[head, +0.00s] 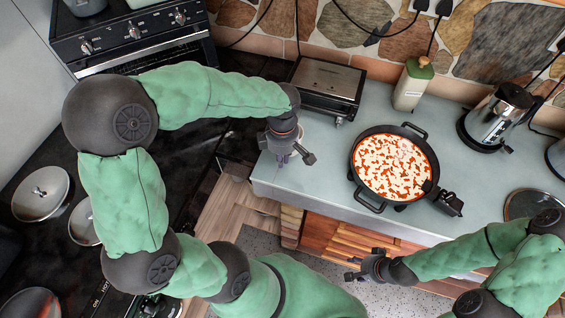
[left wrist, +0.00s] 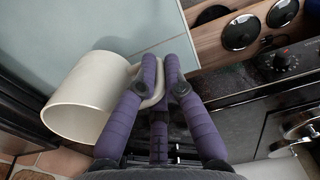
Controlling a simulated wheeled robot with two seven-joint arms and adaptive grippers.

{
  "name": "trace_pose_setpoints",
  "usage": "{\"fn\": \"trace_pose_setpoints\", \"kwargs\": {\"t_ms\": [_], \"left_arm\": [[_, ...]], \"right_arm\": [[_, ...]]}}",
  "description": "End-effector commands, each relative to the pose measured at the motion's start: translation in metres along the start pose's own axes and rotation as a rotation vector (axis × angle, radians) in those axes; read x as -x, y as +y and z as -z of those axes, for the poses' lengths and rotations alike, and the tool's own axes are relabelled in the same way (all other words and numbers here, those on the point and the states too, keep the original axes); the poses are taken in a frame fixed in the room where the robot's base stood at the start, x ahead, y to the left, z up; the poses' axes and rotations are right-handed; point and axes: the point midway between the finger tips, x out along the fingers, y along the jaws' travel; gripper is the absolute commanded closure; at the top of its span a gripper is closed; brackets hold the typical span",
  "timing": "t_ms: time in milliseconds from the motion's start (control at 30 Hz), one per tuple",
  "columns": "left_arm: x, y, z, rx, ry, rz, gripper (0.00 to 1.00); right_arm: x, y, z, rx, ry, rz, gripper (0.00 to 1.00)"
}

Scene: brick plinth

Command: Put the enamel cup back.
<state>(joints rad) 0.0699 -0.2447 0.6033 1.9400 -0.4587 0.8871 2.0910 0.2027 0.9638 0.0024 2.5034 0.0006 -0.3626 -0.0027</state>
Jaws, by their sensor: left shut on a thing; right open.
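The cream enamel cup (left wrist: 85,105) shows in the left wrist view, tilted, its wide open mouth facing lower left. My left gripper (left wrist: 160,75) is shut on the cup's handle, with the purple fingers around it. In the head view my left gripper (head: 284,157) points down near the left end of the grey counter (head: 325,185). My right gripper (head: 352,268) is open and empty in front of the counter, beside the wooden drawers.
A pizza pan (head: 369,199) stands mid-counter. Behind are a contact grill (head: 328,83), a pale bottle (head: 412,85) and a steel kettle (head: 493,117). A dark stove with pot lids (head: 41,192) is at left. The counter's front left corner is clear.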

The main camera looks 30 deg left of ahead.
Motion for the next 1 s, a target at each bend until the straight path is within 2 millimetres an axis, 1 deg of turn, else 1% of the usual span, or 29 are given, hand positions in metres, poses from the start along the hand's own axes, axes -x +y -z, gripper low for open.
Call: {"fn": "trace_pose_setpoints", "kwargs": {"t_ms": [33,267,367,500,567,833,1000], "left_arm": [[-0.007,0.005,0.001,0.002,0.0,0.001,1.0],[-0.017,0.014,0.003,0.0,0.0,-0.001,1.0],[-0.025,0.021,0.004,0.001,0.0,0.0,1.0],[-0.047,0.02,0.004,0.0,0.0,0.002,1.0],[-0.053,0.02,0.004,-0.001,0.001,0.002,1.0],[-0.054,0.021,0.004,0.0,0.0,-0.002,1.0],[-0.059,0.021,0.004,0.0,0.0,-0.001,1.0]], "right_arm": [[-0.002,0.001,0.0,0.0,0.0,0.0,0.52],[-0.004,0.002,0.0,0.0,0.0,0.0,0.52],[-0.006,0.002,0.0,0.0,0.0,0.0,0.52],[-0.013,0.005,0.001,0.0,0.0,0.0,0.52],[-0.015,0.005,0.001,0.0,0.0,0.0,0.52],[-0.014,0.005,0.001,0.0,0.0,0.0,0.52],[-0.019,0.007,0.001,0.0,0.0,0.0,0.52]]}}
